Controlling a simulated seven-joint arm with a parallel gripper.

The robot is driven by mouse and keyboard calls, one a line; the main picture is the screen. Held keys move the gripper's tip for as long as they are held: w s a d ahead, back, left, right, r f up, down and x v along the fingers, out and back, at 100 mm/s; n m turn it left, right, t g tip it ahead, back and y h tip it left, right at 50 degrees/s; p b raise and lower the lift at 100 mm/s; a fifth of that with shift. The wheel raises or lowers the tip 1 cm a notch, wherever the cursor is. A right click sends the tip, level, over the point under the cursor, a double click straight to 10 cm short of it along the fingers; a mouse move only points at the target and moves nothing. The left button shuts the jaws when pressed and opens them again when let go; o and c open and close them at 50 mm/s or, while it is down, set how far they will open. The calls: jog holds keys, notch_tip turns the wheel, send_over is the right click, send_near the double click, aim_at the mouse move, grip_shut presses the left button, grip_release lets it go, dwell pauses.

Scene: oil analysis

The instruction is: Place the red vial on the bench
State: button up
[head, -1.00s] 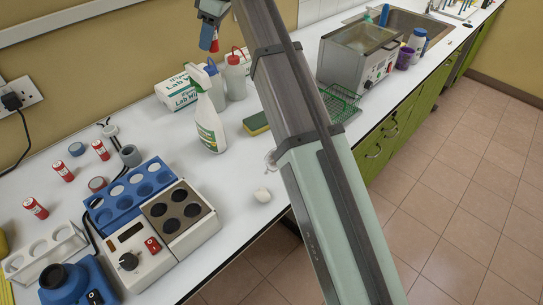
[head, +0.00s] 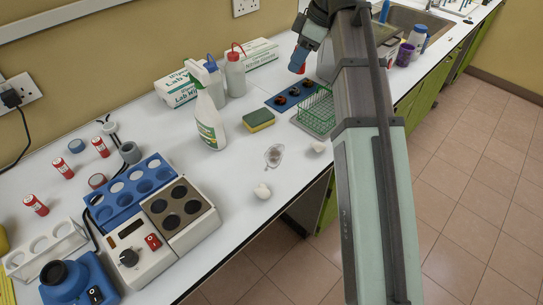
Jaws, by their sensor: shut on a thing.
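My gripper (head: 300,58) is at the upper middle of the head view, beside my raised arm. It is shut on a small red vial (head: 297,69), of which only the lower end shows below the blue fingers. The vial appears to be above the back of the white bench (head: 235,165), near a blue tray; its exact height I cannot tell.
A blue tray (head: 272,99) with dark round wells, a green wire rack (head: 318,108), a sponge (head: 258,121), a spray bottle (head: 208,120) and a red-topped wash bottle (head: 235,75) stand nearby. A heating block (head: 140,255) and blue rack (head: 103,215) are at front left.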

notch_tip(320, 180, down, 24)
jog(key=shift+f, duration=0.1)
dwell(0.9)
jog(key=o, duration=1)
jog(key=shift+f, duration=0.1)
jog(key=v, duration=1.2)
